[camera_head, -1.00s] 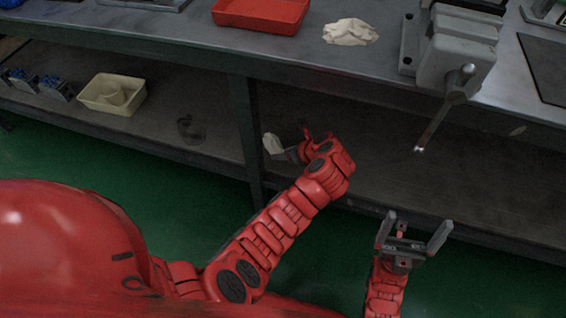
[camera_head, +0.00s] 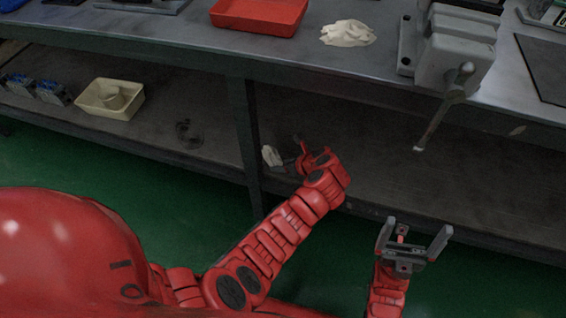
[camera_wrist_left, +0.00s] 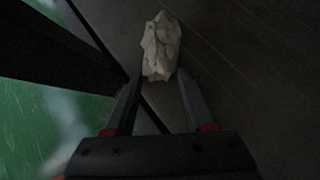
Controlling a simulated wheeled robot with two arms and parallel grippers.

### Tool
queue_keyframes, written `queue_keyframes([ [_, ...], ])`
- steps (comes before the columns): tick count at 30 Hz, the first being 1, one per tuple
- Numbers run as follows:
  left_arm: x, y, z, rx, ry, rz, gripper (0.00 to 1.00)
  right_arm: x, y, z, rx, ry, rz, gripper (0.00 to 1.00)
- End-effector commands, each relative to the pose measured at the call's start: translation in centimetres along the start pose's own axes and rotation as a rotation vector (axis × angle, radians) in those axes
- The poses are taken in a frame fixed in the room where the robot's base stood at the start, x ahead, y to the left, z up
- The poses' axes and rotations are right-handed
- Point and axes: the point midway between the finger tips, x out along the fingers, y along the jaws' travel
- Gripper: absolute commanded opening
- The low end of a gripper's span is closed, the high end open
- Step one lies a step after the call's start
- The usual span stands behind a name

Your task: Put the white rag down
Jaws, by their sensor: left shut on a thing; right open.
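A crumpled white rag (camera_head: 271,157) is at the tips of my left gripper (camera_head: 284,157), under the bench near the dark leg. In the left wrist view the rag (camera_wrist_left: 161,46) sits between the two fingertips of the left gripper (camera_wrist_left: 160,78), which are shut on it. The dark lower shelf is behind it; I cannot tell whether the rag touches it. A second whitish crumpled cloth (camera_head: 348,33) lies on the bench top. My right gripper (camera_head: 416,228) is open and empty in front of the lower shelf.
The bench top holds a red tray (camera_head: 259,15) and a grey vise (camera_head: 460,45) with a handle hanging past the edge. The lower shelf (camera_head: 400,165) carries a cream bin (camera_head: 109,99) and blue-grey blocks (camera_head: 50,91) at left. A bench leg (camera_head: 244,135) stands beside the left gripper.

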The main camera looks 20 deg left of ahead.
Motion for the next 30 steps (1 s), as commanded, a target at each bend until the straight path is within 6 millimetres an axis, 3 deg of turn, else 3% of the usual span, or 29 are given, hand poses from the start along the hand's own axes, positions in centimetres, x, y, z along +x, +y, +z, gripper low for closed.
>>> queue_keyframes([
  [2,0.2,0.0,-0.3,0.003,0.004,0.000,0.01,-0.1,0.0,0.0,0.000,0.000,0.000,0.99],
  [3,0.2,0.0,-0.3,0.003,0.004,0.000,0.62,-0.1,0.0,0.0,0.000,0.000,0.000,0.99],
  [7,0.2,0.0,-0.4,0.004,0.006,0.000,0.85,-0.1,0.0,0.0,0.000,0.000,0.000,0.99],
  [16,0.2,-0.1,-0.5,0.005,0.008,-0.003,0.86,-0.3,0.0,0.0,0.000,0.001,-0.001,0.99],
  [21,-0.4,-0.1,0.0,0.003,0.006,-0.009,0.86,-1.5,-0.2,0.0,-0.003,0.010,-0.013,0.99],
  [30,-8.8,0.1,1.0,0.005,0.004,-0.006,0.86,2.3,0.3,0.1,0.007,-0.021,0.030,0.99],
])
